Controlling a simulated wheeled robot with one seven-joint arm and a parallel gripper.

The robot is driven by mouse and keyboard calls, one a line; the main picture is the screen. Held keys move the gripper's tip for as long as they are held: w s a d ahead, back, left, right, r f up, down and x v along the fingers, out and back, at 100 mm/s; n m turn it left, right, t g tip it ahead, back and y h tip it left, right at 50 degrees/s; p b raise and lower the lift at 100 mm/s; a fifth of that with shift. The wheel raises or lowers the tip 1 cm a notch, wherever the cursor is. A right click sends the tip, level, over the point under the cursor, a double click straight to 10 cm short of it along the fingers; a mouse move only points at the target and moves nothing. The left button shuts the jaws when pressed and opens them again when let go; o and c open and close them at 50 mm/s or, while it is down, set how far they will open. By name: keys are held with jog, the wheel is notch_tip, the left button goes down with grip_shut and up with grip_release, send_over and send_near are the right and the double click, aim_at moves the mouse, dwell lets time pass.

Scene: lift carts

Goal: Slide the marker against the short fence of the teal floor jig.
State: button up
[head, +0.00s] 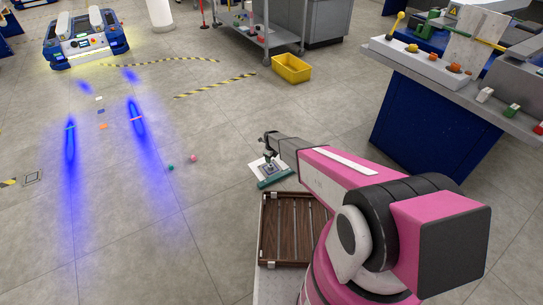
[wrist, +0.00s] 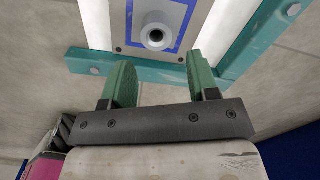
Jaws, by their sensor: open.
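The marker (wrist: 120,22) is a grey plate with a blue square outline and a round pale knob (wrist: 156,32) on top. It lies on the white floor of the jig. A teal fence (wrist: 92,63) runs along its near edge in the wrist view, and the plate appears to meet it. A second teal fence (wrist: 268,32) slants at the right, with a white strip between it and the plate. My gripper (wrist: 158,66) is open, its green fingers apart on the near side of the knob, holding nothing. In the head view my gripper (head: 269,155) hangs over the jig (head: 275,183).
A brown slatted tray (head: 264,228) lies beside my arm. Small teal (head: 171,168) and pink (head: 193,158) balls rest on the floor. A yellow bin (head: 291,68), a blue bench (head: 425,120) and a mobile cart (head: 85,42) stand farther off. Floor left of the jig is mostly clear.

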aim_at(271, 165)
notch_tip(271, 165, down, 8)
jog(key=shift+r, duration=0.2)
grip_shut()
